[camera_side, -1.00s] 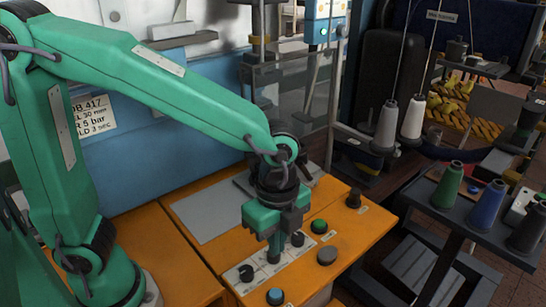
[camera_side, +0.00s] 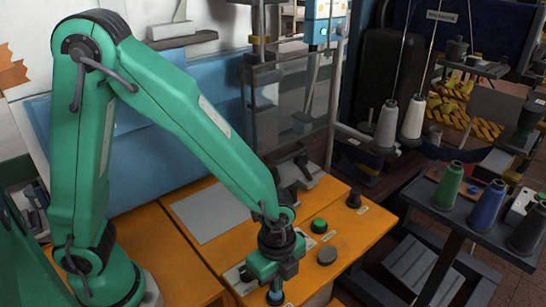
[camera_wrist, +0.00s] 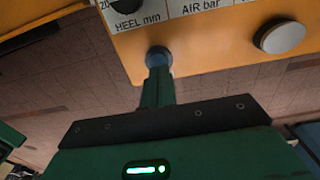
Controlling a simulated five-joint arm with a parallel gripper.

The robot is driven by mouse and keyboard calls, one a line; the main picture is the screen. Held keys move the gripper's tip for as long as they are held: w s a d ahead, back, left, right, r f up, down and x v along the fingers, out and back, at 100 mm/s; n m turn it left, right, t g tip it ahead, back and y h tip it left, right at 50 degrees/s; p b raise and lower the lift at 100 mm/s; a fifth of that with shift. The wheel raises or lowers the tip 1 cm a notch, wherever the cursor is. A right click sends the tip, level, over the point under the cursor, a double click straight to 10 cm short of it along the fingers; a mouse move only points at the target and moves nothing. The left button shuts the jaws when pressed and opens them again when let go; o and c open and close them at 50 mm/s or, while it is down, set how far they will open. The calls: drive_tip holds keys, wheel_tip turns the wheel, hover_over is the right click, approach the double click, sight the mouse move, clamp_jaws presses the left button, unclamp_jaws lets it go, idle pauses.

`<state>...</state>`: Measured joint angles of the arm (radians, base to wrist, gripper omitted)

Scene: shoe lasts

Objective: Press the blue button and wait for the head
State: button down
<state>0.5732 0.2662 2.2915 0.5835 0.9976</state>
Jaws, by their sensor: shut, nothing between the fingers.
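The blue button (camera_side: 275,298) is at the front edge of the orange panel, mostly covered by my fingers in the side view. It also shows in the wrist view (camera_wrist: 158,56), right at my fingertips. My gripper (camera_side: 274,288) is shut and empty, pointing down over the button. In the wrist view, my gripper (camera_wrist: 158,70) seems to touch the button's top; I cannot tell how far it is pressed. The machine's upright frame (camera_side: 255,100) stands behind the panel; I cannot clearly make out which part is the head.
A green button (camera_side: 319,226), a grey button (camera_side: 327,256) and a dark knob (camera_side: 354,198) stand on the orange panel (camera_side: 350,235). A grey plate (camera_side: 208,212) lies at its left. A dark stand (camera_side: 480,215) with thread cones is at the right.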

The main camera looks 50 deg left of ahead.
drive_tip(key=shift+f, duration=0.55)
drive_tip(key=shift+f, duration=0.15)
drive_tip(key=shift+s+a+f, duration=0.1)
drive_tip(key=shift+s+f, duration=0.05)
drive_tip(key=shift+f, duration=0.85)
drive_tip(key=shift+r, duration=0.1)
wheel_tip(320, 180, up, 15)
drive_tip(key=shift+w+d, duration=0.25)
drive_tip(key=shift+w, duration=0.15)
drive_tip(key=shift+r, duration=0.1)
idle(0.5)
